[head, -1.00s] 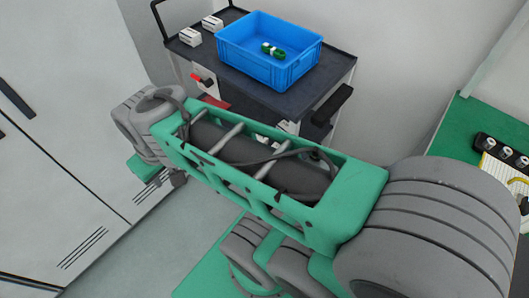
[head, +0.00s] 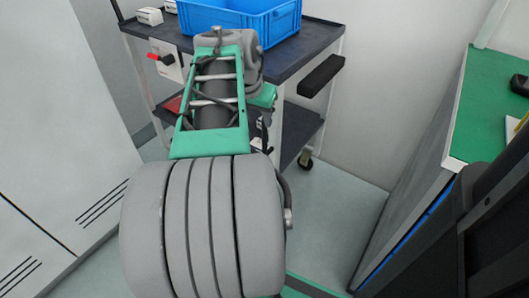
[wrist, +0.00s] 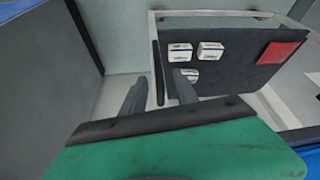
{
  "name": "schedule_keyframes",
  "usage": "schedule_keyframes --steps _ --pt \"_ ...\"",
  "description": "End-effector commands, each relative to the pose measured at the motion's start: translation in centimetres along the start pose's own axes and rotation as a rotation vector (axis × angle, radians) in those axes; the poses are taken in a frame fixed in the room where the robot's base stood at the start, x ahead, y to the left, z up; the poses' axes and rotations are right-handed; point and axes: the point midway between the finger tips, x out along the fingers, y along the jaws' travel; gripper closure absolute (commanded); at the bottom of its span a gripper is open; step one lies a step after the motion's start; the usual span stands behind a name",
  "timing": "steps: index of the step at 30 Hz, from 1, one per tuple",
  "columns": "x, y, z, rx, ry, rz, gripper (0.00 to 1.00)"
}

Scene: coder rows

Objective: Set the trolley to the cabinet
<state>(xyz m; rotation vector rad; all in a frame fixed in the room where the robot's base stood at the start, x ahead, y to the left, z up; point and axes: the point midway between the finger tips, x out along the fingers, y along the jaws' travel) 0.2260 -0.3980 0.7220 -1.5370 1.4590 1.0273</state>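The trolley (head: 300,62) has dark shelves, a white frame and castors, and stands against the back wall. Its black handle (head: 321,76) sticks out at its right end. In the wrist view a black bar (wrist: 157,75), apparently this handle, shows between my two grey fingers. My gripper (wrist: 160,92) is open, with its fingers apart; I cannot tell whether they touch the bar. In the head view my arm hides the gripper. A tall light-grey cabinet (head: 62,130) with vent slots stands at the left.
A blue crate (head: 240,18) and white boxes (head: 150,16) stand on the trolley's top. Its lower shelf bears white boxes (wrist: 210,50) and a red item (wrist: 275,53). A green-topped bench (head: 490,100) is at the right. Floor shows between trolley and bench.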

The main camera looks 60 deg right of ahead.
Motion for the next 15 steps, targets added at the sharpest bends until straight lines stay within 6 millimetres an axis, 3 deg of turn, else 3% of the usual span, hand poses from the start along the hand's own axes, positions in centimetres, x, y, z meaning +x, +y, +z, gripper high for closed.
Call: schedule_keyframes --steps 5,15 --pt "1.6 0.5 -0.2 0.017 -0.001 0.007 0.64" --pt "7.6 0.5 -0.1 0.014 0.000 0.005 0.64"
